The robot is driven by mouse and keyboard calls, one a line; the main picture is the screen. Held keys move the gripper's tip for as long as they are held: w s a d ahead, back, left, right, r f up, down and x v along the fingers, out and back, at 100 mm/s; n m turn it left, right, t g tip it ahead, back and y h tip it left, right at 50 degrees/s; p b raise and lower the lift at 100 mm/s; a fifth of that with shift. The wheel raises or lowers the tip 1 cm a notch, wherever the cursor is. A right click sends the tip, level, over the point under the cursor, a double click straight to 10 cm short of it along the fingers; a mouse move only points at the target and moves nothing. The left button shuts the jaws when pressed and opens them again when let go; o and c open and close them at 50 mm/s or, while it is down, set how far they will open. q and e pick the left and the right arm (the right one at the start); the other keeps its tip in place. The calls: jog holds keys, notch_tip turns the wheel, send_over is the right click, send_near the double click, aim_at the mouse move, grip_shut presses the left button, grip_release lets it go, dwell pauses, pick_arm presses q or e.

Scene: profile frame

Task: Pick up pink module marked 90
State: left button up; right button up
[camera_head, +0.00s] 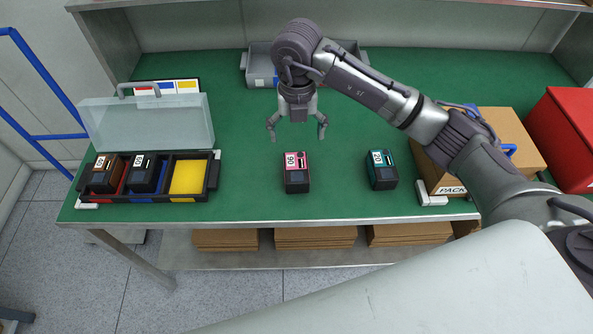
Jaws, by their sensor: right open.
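The pink module marked 90 (297,173) stands on the green bench mat near its front edge, at the middle of the head view. Its top is pink with a white label, and its front is dark. My right gripper (298,130) is open and empty, with its fingers pointing down. In the picture it is just above the module and appears apart from it. The right arm comes in from the right. My left gripper is not in view.
A teal module (381,170) stands to the right. A grey tray (258,62) lies behind my gripper. A cardboard box (510,140) and a red bin (562,140) stand right.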

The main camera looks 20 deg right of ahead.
jog(key=p, duration=0.1)
send_over(296, 166)
jog(key=f, duration=0.8)
jog(key=shift+s, duration=0.2)
notch_tip(296, 166, down, 5)
jog(key=shift+r+p, duration=0.1)
jog(key=shift+p, duration=0.95)
jog(key=shift+w+f, duration=0.1)
jog(key=shift+f, duration=0.2)
jog(key=c, duration=1.4)
jog(key=shift+r, duration=0.1)
jog(key=shift+r, duration=0.55)
notch_tip(296, 166, up, 3)
jog(key=shift+w+b, duration=0.1)
jog(key=shift+b, duration=0.75)
jog(key=s+d+r+b, duration=0.1)
jog(key=s+d+r, duration=0.1)
jog(key=s, duration=0.3)
jog(key=s+d+r, duration=0.1)
jog(key=s+r, duration=0.3)
jog(key=s, duration=0.2)
jog(key=shift+s+d+r+b, duration=0.15)
jog(key=shift+d+r+b, duration=0.25)
